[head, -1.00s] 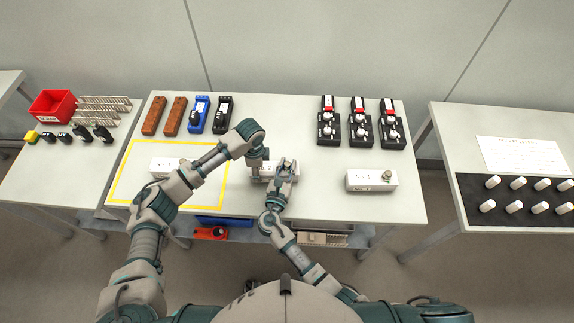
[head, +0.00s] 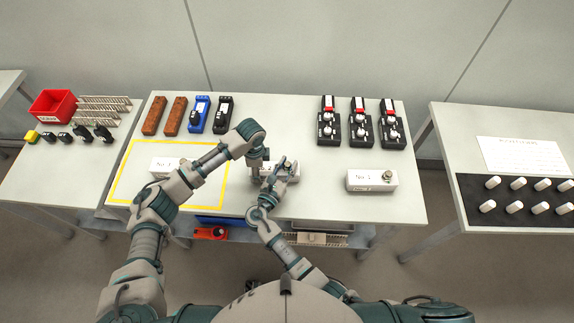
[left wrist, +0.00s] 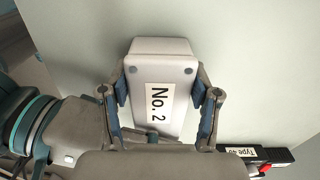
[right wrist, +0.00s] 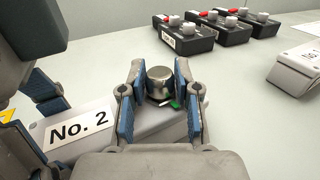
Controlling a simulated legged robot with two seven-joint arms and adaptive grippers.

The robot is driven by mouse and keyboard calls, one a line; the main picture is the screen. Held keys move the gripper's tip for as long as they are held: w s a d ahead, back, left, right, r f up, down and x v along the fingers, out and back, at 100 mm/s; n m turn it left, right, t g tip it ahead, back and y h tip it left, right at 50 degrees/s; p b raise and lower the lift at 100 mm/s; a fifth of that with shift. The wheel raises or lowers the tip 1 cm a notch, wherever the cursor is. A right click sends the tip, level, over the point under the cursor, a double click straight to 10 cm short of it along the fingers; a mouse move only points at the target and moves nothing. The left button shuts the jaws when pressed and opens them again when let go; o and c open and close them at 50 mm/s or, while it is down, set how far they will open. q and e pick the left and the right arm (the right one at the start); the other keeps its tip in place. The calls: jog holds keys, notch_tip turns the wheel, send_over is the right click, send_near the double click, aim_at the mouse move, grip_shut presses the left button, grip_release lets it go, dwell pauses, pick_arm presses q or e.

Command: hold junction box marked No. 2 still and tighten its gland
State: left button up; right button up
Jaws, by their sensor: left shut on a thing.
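Junction box No. 2, a pale grey box (left wrist: 158,95), shows its label up close in the left wrist view. It is on the table and partly hidden by my arms in the head view. My left gripper (left wrist: 160,90) is shut on the box, one finger along each long side. The gland (right wrist: 160,84), a round metal cap with a small green mark at its base, stands at the box's end. My right gripper (right wrist: 160,72) has its fingers on either side of the gland, seemingly with narrow gaps. It also shows in the head view (head: 281,168).
Box No. 1 (head: 372,180) stands to the right, and another labelled box (head: 160,167) lies inside the yellow outline (head: 226,186) on the left. Black devices (head: 360,130) stand at the back right; brown and blue blocks (head: 154,115) at the back left.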

jog(key=shift+o, duration=1.3)
jog(key=shift+s, duration=0.1)
jog(key=v, duration=0.7)
jog(key=shift+s+a+f, duration=0.1)
jog(key=shift+s+a, duration=0.1)
